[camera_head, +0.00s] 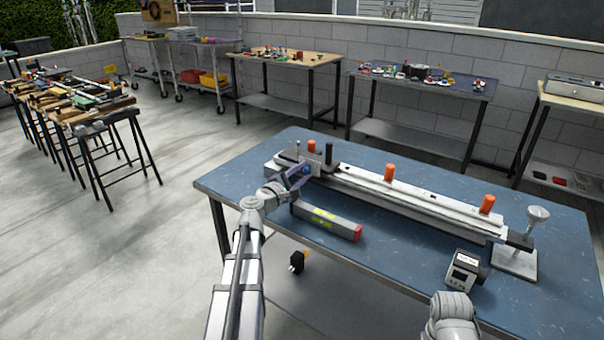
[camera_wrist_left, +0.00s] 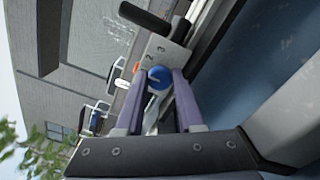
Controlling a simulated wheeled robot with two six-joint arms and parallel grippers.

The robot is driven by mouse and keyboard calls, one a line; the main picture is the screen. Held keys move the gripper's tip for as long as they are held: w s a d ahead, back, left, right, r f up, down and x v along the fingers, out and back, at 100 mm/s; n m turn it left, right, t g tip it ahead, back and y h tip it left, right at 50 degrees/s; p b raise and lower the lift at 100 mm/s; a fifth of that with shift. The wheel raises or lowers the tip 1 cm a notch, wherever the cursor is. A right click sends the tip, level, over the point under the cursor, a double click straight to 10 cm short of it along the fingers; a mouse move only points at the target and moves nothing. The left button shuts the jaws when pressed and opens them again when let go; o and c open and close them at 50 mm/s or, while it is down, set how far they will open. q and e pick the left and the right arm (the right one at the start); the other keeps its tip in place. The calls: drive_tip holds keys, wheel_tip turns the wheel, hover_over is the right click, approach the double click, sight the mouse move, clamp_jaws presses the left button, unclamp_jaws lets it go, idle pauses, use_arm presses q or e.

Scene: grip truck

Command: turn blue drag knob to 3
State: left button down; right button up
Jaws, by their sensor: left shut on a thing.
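The blue drag knob (camera_head: 306,168) is at the left end of a long pale rail device (camera_head: 350,187) on the blue table. In the left wrist view, the knob (camera_wrist_left: 159,77) sits beside a light plate with dark numerals (camera_wrist_left: 162,54); a 2 and a 3 are readable. The knob's pointing direction is not clear. My left gripper (camera_head: 299,173) reaches the knob from the front left. In the wrist view, its purple fingers (camera_wrist_left: 158,88) lie on either side of the knob, shut on it. Only part of my right arm shows at the lower right; its gripper is out of view.
A grey bar with a red end (camera_head: 328,221) lies in front of the rail. Orange knobs (camera_head: 389,172) and a black post (camera_head: 329,153) stand up along it. A small boxy device (camera_head: 463,270) is at the front right. The table's front left is clear.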

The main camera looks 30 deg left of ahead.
use_arm(q)
drive_tip(key=m, duration=1.2)
idle(0.6)
drive_tip(key=c, duration=0.8)
unclamp_jaws()
drive_tip(key=shift+s, duration=0.1)
drive_tip(key=s, duration=0.7)
drive_tip(key=shift+s+a, duration=0.25)
drive_tip(key=shift+s, duration=0.05)
